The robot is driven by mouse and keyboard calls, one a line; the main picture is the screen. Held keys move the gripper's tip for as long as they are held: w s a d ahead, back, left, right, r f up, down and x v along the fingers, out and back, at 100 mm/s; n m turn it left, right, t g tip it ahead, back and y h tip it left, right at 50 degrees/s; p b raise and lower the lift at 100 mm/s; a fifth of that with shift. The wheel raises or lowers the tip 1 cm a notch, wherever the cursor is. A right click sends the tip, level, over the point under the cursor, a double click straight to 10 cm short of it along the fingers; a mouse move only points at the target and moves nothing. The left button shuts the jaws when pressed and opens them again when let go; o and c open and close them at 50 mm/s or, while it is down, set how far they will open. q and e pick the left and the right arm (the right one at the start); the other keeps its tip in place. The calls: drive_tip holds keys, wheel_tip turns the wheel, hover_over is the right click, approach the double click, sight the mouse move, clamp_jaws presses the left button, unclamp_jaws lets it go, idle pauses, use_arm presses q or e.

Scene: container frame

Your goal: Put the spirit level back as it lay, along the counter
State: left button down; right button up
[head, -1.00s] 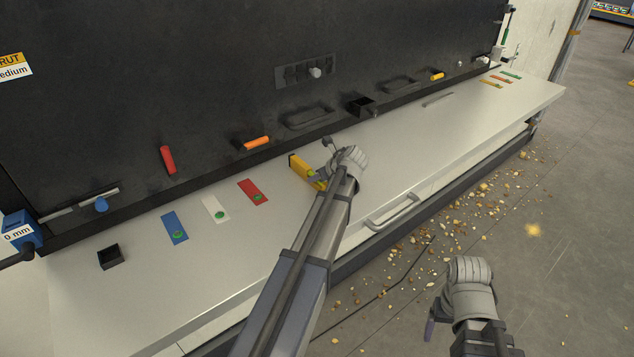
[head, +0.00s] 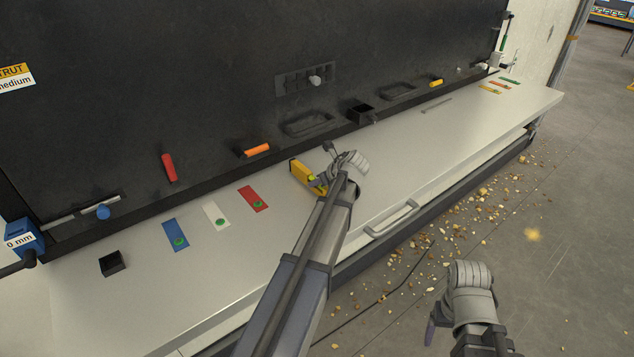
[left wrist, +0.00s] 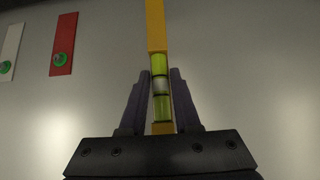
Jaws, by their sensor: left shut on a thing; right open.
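The spirit level (head: 302,173) is a yellow bar with a green-yellow vial. In the head view it points from the back wall toward the front edge, across the counter's length rather than along it. My left gripper (head: 322,183) is shut on its near part. In the left wrist view the level (left wrist: 155,25) runs straight away from me, its vial between the fingers of my left gripper (left wrist: 160,88). I cannot tell whether it touches the counter (head: 400,165). My right gripper (head: 430,330) is open and empty over the floor at lower right.
Red (head: 253,198), white (head: 216,216) and blue (head: 175,235) tags with green discs lie left of the level. A dark back panel (head: 200,90) bounds the counter. The counter to the right is mostly clear.

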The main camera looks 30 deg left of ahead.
use_arm(q)
wheel_tip(320, 180, up, 6)
drive_tip(key=p, duration=0.5)
drive_tip(key=shift+r, duration=0.25)
drive_tip(key=s+d, duration=0.3)
drive_tip(key=d, duration=0.6)
drive_tip(key=s+d, duration=0.4)
drive_tip(key=d, duration=0.5)
drive_tip(key=shift+s+f, duration=0.3)
drive_tip(key=shift+f, duration=0.05)
drive_tip(key=shift+d, duration=0.15)
